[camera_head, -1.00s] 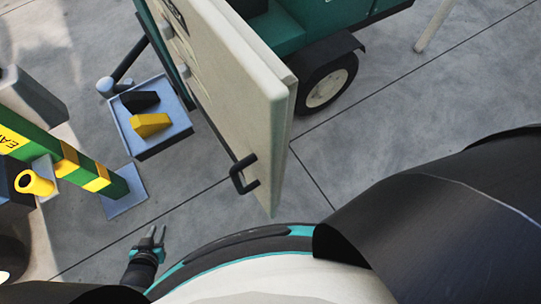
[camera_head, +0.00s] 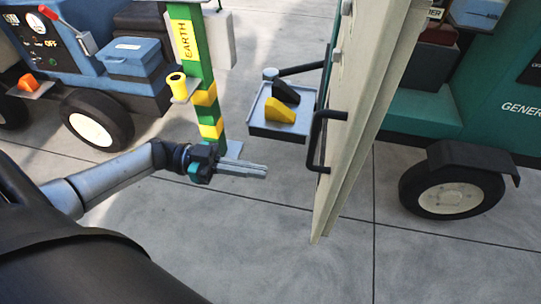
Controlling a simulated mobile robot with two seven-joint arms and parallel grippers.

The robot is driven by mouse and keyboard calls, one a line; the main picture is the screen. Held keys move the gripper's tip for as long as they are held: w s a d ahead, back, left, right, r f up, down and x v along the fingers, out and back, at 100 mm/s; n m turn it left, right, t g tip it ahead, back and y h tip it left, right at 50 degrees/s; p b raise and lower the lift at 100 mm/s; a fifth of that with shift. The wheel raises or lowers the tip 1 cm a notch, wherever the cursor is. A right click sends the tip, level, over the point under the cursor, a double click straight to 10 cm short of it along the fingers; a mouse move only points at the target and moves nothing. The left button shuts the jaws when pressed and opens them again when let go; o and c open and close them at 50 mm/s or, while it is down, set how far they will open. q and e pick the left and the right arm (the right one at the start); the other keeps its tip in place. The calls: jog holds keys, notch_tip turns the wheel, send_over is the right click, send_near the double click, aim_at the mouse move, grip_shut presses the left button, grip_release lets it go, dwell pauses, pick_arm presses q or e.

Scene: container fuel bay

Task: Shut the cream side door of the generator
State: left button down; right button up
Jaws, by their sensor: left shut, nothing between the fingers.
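The cream side door (camera_head: 375,105) stands swung open from the green generator (camera_head: 500,105), seen nearly edge-on in the head view. Its black bar handle (camera_head: 316,140) is on the left face of the door. My left gripper (camera_head: 266,170) is shut and empty, its fingers pointing right towards the door. In the picture it is left of the handle and a little below it, with a gap between them. My right gripper is not in view.
A blue-grey tray (camera_head: 256,131) with a black and a yellow wedge sits beside the door. A green and yellow earth post (camera_head: 195,60) stands behind my left gripper. A blue wheeled unit (camera_head: 95,75) is at the left. The concrete floor in front is clear.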

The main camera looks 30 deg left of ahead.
aim_at(328, 183)
pick_arm(q)
jog(key=b+x, duration=0.2)
jog(key=x, duration=0.9)
jog(key=shift+f, duration=0.1)
jog(key=shift+w+d, duration=0.15)
jog(key=shift+d, duration=0.25)
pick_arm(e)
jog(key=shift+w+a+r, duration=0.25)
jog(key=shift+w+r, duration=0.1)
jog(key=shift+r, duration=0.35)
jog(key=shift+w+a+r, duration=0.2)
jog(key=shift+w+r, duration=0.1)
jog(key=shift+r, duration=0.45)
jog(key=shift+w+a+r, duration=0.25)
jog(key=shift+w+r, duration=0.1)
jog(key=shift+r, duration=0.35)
pick_arm(q)
jog(key=shift+d, duration=0.1)
